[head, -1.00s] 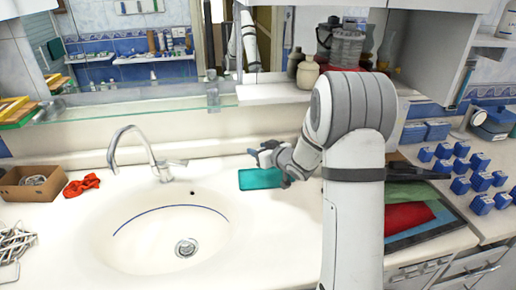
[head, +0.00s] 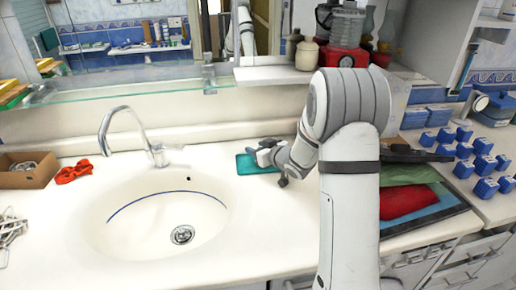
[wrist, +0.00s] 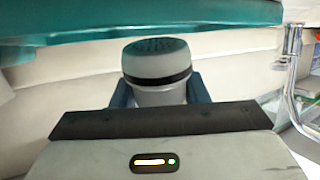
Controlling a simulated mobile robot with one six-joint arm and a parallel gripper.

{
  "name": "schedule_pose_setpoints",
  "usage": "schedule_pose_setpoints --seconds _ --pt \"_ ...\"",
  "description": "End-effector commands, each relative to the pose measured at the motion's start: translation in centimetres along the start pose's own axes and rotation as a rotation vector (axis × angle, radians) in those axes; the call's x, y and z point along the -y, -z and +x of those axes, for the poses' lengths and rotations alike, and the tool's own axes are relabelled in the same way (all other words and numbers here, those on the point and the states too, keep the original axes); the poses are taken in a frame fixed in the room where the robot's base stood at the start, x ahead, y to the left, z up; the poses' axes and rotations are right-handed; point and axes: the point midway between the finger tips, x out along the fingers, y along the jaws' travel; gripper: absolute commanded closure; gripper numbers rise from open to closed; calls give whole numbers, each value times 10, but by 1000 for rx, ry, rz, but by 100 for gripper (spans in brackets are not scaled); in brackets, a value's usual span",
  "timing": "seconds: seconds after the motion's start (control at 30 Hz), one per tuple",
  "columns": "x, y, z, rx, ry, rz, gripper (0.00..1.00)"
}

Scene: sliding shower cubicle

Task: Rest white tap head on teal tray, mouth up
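The teal tray (head: 246,166) lies flat on the counter right of the basin; my gripper and wrist hide its right part. In the wrist view the tray's underside or edge (wrist: 60,40) spans the top. My gripper (head: 264,157) is over the tray. In the wrist view my gripper (wrist: 160,92) has its two blue-grey fingers closed on the sides of the tap head (wrist: 158,68), a whitish cylinder with a black band. Its dotted face points away from my palm, towards the teal tray. I cannot tell whether head and tray touch.
The basin (head: 150,225) and chrome tap (head: 135,135) are left of the tray. A glass shelf (head: 130,88) and white cabinet shelf (head: 275,75) overhang the back. Blue blocks (head: 480,165) stand at right. The counter in front of the tray is clear.

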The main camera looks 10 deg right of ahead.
Motion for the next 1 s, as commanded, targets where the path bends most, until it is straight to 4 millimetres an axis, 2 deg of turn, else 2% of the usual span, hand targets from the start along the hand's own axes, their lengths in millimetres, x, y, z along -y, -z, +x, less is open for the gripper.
schedule_pose_setpoints --seconds 0.03,0.3,0.57,0.67,1.0 --pt "0 0 0 0 0 0 56" --pt "1 0 0 0 1 0 34" --pt "1 0 -2 0 1 0 34" --pt "0 0 -10 0 0 0 34" --pt "0 0 -66 -1 -1 0 34"
